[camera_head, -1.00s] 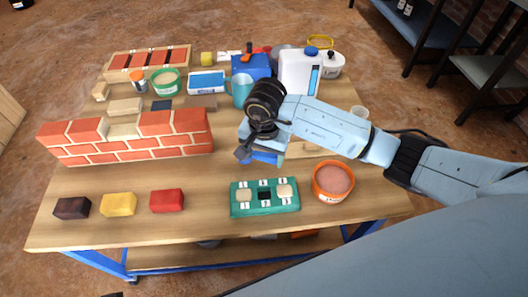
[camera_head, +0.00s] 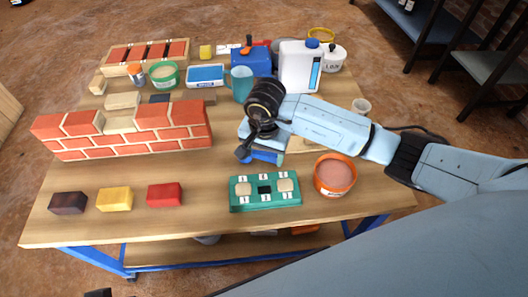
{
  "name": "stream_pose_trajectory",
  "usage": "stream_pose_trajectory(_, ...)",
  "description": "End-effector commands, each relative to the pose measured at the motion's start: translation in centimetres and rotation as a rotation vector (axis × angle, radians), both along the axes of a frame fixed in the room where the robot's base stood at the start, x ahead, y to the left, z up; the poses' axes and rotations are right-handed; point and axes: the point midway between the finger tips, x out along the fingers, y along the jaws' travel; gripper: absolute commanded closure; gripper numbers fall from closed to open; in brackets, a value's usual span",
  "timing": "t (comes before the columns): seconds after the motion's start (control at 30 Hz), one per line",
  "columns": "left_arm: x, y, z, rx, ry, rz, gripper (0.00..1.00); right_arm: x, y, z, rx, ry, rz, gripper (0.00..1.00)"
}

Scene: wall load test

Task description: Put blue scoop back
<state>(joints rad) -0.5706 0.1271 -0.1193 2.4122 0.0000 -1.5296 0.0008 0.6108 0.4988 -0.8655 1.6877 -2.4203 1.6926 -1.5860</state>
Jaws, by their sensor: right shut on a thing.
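The blue scoop (camera_head: 263,157) is at the middle of the table, under my right gripper (camera_head: 249,152). My right gripper is shut on the scoop; its arm comes in from the right. The wrist and fingers hide part of the scoop, and I cannot tell whether it touches the table. A beige board (camera_head: 301,145) lies just right of the scoop, partly behind my arm. My left gripper is not in view.
A brick wall piece (camera_head: 130,140) stands at left. A green tray (camera_head: 265,204) and orange tub (camera_head: 335,174) are in front. Dark, yellow (camera_head: 115,199) and red (camera_head: 165,194) blocks lie front left. A white jug (camera_head: 300,68) and blue box (camera_head: 250,62) stand behind.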

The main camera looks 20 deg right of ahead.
Motion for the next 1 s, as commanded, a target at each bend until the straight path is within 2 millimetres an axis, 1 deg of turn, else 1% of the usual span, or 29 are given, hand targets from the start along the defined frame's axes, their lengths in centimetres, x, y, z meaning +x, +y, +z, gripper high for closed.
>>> stream_pose_trajectory(0.7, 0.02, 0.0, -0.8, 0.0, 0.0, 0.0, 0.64, 0.02, -0.01, -0.83, 0.0, 0.0, 0.0, 0.55)
stream_pose_trajectory(0.9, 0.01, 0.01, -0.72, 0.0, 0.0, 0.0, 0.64, 0.01, 0.0, -0.77, 0.0, 0.0, 0.0, 0.55)
stream_pose_trajectory(0.93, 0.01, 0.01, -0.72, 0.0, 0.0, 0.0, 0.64, 0.01, 0.0, -0.77, 0.0, 0.0, 0.0, 0.29)
stream_pose_trajectory(1.0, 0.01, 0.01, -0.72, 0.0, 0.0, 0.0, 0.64, 0.01, 0.0, -0.78, 0.0, 0.0, 0.0, 0.2)
